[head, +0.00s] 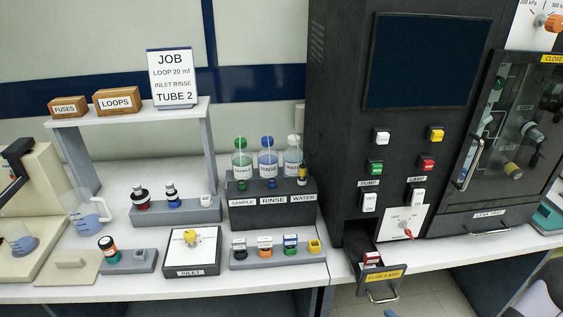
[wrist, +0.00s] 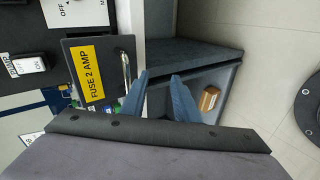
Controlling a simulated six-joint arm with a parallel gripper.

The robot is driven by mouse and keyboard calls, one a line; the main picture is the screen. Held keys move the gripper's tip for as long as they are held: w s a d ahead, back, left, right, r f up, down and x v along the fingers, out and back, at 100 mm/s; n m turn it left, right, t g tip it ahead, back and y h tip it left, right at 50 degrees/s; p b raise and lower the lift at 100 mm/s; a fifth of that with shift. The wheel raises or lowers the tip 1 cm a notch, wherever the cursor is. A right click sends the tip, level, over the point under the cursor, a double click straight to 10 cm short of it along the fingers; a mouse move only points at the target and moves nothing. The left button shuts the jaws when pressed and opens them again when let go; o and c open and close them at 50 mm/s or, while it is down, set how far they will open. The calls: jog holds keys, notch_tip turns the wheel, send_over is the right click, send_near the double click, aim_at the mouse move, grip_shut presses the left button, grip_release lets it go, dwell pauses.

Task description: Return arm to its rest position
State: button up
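My gripper (wrist: 159,76) shows in the wrist view with its two blue-grey fingers apart and nothing between them. It is beside the pulled-out drawer, whose yellow label (wrist: 95,75) reads FUSE 2 AMP. In the head view this drawer (head: 383,275) stands open at the foot of the black cabinet, with a red and white piece (head: 371,259) in it.
The black cabinet (head: 340,130) has switches and a glass door (head: 500,130). On the bench (head: 110,235) stand a bottle rack (head: 270,214), the INLET box (head: 192,251) and small holders. A brown box (wrist: 209,98) lies in a grey recess below.

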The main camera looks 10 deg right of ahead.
jog(key=s+a+r+m+g+p, duration=0.1)
jog(key=s+a+r+m+g, duration=0.2)
jog(key=a+r+m+g, duration=0.45)
jog(key=s+a+r+m+g+p, duration=0.1)
jog(key=s+a+r+m+g, duration=0.3)
jog(key=a+m, duration=0.65)
notch_tip(320, 180, down, 35)
jog(key=n+b, duration=0.1)
jog(key=b, duration=3.4)
jog(key=shift+w+r+h, duration=0.2)
jog(key=shift+w+h, duration=0.1)
jog(key=shift+w, duration=0.05)
